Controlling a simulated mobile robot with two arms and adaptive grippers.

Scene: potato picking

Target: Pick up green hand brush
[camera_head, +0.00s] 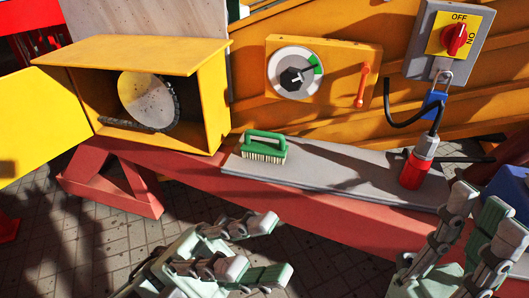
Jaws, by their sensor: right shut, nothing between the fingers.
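The green hand brush (265,147) has a green handle on top and pale bristles underneath. It stands bristles down on the left part of a grey shelf (320,180). My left gripper (272,248) is in front of and below the shelf, apart from the brush. Its fingers are spread open with nothing between them. My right gripper (487,212) is at the lower right, far from the brush. It is shut and holds nothing.
A red plug (415,168) with a black cable stands on the shelf's right part. Behind are a dial panel (340,72), a switch box (430,45) and a padlock (433,103). A yellow open box (215,100) is at left. A red beam (200,178) runs below.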

